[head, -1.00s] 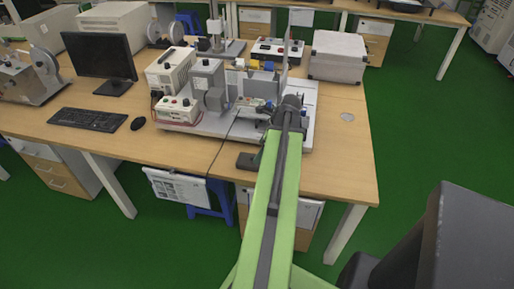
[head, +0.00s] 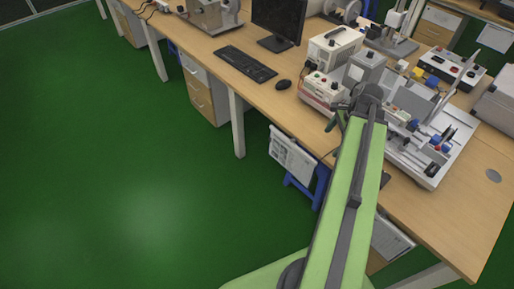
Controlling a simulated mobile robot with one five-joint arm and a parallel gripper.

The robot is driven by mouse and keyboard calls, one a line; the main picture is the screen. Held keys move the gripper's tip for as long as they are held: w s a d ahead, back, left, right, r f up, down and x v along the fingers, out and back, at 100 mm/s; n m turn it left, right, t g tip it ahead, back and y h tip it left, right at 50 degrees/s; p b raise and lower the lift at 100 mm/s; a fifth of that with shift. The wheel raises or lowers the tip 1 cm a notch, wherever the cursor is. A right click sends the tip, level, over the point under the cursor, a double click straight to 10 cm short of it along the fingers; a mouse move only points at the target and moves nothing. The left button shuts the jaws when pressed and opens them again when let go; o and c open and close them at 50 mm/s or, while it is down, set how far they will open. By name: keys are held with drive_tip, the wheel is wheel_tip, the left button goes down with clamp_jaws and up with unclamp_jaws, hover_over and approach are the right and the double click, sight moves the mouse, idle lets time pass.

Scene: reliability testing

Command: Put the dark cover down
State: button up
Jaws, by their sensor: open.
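My green arm reaches up from the bottom over the wooden table, with a dark joint at its far end. My gripper (head: 338,119) shows only as a small dark part to the left of that joint. It is open, and I see nothing held in it. The rest of it is hidden or too small to make out. I cannot clearly identify the dark cover. A dark flat piece (head: 385,180) lies near the table's front edge, just right of my arm and partly hidden by it. I cannot tell whether it is the cover.
A test rig (head: 428,169) on a pale base stands right of my arm. White instruments (head: 322,88), a mouse (head: 283,85), a keyboard (head: 245,64) and a monitor (head: 279,20) are left of it. The table (head: 440,220) is bare at front right. Open green floor lies left.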

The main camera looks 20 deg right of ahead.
drive_tip(key=w+a+n, duration=0.3)
drive_tip(key=a+n, duration=0.4)
drive_tip(key=a, duration=0.5)
drive_tip(key=w+a+n+g+h, duration=0.1)
drive_tip(key=w+a+n, duration=0.2)
drive_tip(key=a+n, duration=0.4)
drive_tip(key=w+a+n+g+h, duration=0.1)
drive_tip(key=w+a+n, duration=0.3)
drive_tip(key=a, duration=1.2)
drive_tip(key=n, duration=0.3)
drive_tip(key=shift+a+f, duration=0.35)
drive_tip(key=shift+a, duration=0.05)
drive_tip(key=shift+s, duration=0.1)
drive_tip(key=shift+c, duration=0.4)
